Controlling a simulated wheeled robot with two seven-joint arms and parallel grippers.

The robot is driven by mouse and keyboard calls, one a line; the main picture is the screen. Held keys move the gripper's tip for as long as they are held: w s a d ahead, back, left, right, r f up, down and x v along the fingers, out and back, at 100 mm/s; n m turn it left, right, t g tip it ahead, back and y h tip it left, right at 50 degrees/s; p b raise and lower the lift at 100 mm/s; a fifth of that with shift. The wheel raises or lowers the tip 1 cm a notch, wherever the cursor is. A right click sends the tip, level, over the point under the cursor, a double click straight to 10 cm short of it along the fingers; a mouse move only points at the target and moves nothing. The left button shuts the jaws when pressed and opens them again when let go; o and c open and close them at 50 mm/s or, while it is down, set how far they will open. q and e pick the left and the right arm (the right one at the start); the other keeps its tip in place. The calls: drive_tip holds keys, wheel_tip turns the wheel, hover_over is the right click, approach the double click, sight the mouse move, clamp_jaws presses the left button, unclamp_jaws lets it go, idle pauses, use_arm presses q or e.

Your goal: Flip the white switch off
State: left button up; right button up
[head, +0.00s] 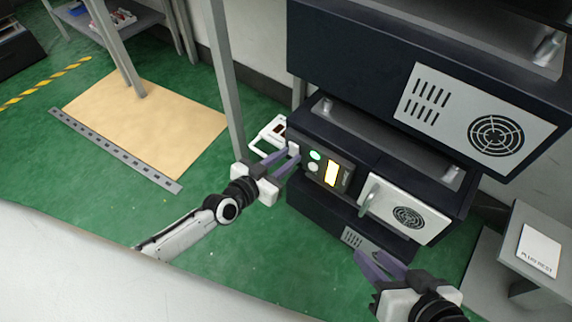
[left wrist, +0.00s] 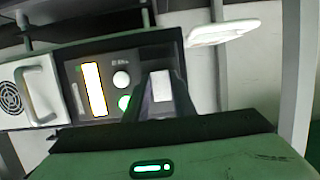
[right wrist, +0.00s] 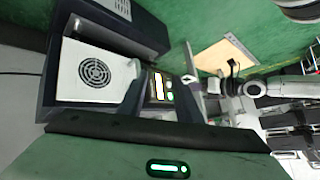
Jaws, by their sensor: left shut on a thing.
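The white switch (head: 294,149) is at the left end of the control panel on the dark machine's front. In the left wrist view the white switch (left wrist: 161,85) shows between the fingertips. My left gripper (head: 287,161) reaches it from the left, its purple fingers shut on it. Which way the switch is set is hard to tell. The panel has a lit green round light (head: 315,155), a pale round button (head: 312,167) and a glowing yellow-white display (head: 332,174). My right gripper (head: 379,263) is open and empty, low in front of the machine.
The dark machine (head: 455,212) has a white vented door with a handle (head: 368,198) right of the panel. Another dark unit (head: 345,50) sits above it. A white bracket (head: 268,135) and grey post (head: 225,80) stand left.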

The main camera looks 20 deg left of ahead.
use_arm(q)
drive_tip(key=t+b, duration=0.1)
drive_tip(key=b, duration=0.2)
drive_tip(key=shift+a+f+h, duration=0.1)
drive_tip(key=shift+f+h, duration=0.2)
drive_tip(key=shift+f, duration=0.1)
drive_tip(key=shift+r, duration=0.2)
use_arm(e)
drive_tip(key=r, duration=0.1)
drive_tip(key=a+y, duration=0.1)
drive_tip(key=a+r+t, duration=0.1)
drive_tip(key=shift+w+r+y, duration=0.25)
drive_tip(key=shift+r+y, duration=0.1)
drive_tip(key=shift+y, duration=0.05)
use_arm(q)
drive_tip(key=o, duration=1.1)
drive_tip(key=shift+c, duration=0.2)
drive_tip(key=shift+s, duration=0.25)
drive_tip(key=p+v, duration=0.4)
drive_tip(key=v, duration=0.5)
drive_tip(key=shift+s, duration=0.4)
use_arm(e)
drive_tip(key=shift+s+d+f+g+h, duration=0.15)
drive_tip(key=shift+d+f+g+h, duration=0.3)
drive_tip(key=shift+f, duration=0.4)
drive_tip(key=shift+s+d+f+g+h, duration=0.1)
drive_tip(key=shift+d+f+g+h, duration=0.15)
drive_tip(key=shift+d+f+h, duration=0.4)
